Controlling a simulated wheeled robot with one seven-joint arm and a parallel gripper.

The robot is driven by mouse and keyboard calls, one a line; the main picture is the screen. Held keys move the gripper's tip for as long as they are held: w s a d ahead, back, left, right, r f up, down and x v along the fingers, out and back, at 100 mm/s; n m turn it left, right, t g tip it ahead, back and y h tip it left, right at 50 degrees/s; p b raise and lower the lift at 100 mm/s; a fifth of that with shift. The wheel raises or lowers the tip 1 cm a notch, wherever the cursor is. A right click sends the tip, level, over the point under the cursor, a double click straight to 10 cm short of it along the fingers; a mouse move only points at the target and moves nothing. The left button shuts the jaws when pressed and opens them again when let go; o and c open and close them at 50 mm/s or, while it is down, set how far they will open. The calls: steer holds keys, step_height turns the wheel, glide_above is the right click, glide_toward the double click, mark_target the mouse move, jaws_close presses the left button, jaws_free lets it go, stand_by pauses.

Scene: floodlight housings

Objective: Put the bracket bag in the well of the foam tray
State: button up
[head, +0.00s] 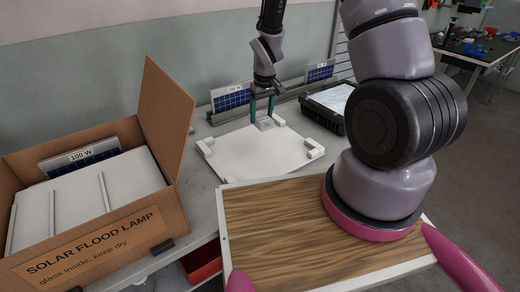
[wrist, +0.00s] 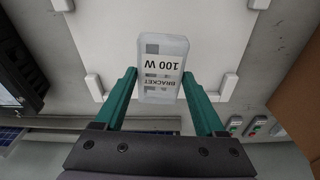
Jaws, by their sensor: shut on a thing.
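The bracket bag (wrist: 163,70) is a small pale bag with a printed label reading "BRACKET 100 W". My gripper (wrist: 160,88) is shut on it, with one green finger on either side. In the head view the bag (head: 265,123) hangs below my gripper (head: 262,108), over the back part of a white board (head: 258,155) with raised corner blocks. This board also fills much of the wrist view (wrist: 190,25). It may be the foam tray, but I cannot make out a well in it. I cannot tell whether the bag touches the board.
An open carton (head: 95,240) marked "SOLAR FLOOD LAMP" stands at left with white slabs inside. A black bin (head: 330,105) stands right of the board. Small solar panels (head: 232,97) lean along the back rail. A wood-grain top (head: 275,235) lies in front.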

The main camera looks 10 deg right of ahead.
mark_target(258, 122)
steer(key=shift+s+a+f+n, duration=0.5)
steer(key=shift+s+a+f, duration=0.45)
steer(key=shift+s+f, duration=0.25)
steer(key=f, duration=0.5)
steer(key=shift+s+a+f, duration=0.1)
steer(key=shift+s+f, duration=0.1)
steer(key=shift+f, duration=2.25)
steer(key=shift+f, duration=0.1)
steer(key=o, duration=1.5)
steer(key=r, duration=0.4)
steer(key=s+r, duration=0.1)
steer(key=r, duration=0.7)
steer(key=shift+s+d+r, duration=0.1)
steer(key=shift+s+d, duration=0.05)
steer(key=shift+d, duration=0.1)
